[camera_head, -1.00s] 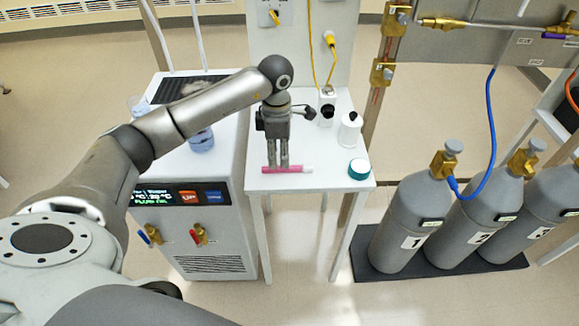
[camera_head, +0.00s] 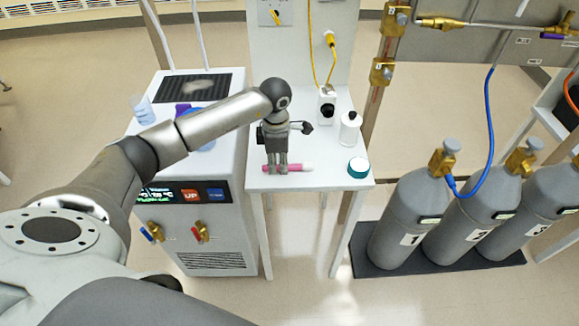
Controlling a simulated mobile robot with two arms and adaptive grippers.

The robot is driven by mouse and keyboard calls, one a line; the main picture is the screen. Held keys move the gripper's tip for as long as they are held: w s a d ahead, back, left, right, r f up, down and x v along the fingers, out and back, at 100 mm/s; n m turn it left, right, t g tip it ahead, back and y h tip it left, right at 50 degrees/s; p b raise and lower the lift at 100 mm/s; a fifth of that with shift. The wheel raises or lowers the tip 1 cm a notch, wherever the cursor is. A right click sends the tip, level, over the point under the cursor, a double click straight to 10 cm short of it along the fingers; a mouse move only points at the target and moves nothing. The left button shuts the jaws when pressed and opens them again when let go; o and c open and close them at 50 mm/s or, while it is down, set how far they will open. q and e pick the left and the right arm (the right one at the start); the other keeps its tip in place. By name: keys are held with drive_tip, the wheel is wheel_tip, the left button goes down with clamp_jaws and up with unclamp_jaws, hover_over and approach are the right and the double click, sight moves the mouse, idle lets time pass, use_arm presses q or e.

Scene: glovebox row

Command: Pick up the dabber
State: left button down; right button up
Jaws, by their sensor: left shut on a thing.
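The dabber (camera_head: 298,168), a slim pink stick with a pale end at the right, lies level at the front of the small white table (camera_head: 320,183). My left gripper (camera_head: 277,171) points straight down over the dabber's left part. Its fingers are shut on the dabber and hide some of it. I cannot tell whether the dabber is still touching the tabletop. My right gripper is out of view.
A white chiller unit (camera_head: 205,240) stands left; grey gas cylinders (camera_head: 405,220) stand right.

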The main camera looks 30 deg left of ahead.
use_arm(q)
drive_tip(key=shift+r, duration=0.1)
drive_tip(key=shift+r+b, duration=0.3)
drive_tip(key=shift+r, duration=0.1)
wheel_tip(320, 180, up, 3)
drive_tip(key=shift+d+f+b, duration=0.15)
drive_tip(key=shift+f+b, duration=0.05)
drive_tip(key=shift+b, duration=0.3)
drive_tip(key=s+d+r+b, duration=0.2)
drive_tip(key=s+d+r, duration=0.7)
drive_tip(key=shift+s+d+r, duration=0.25)
drive_tip(key=shift+s+d, duration=0.15)
idle(1.2)
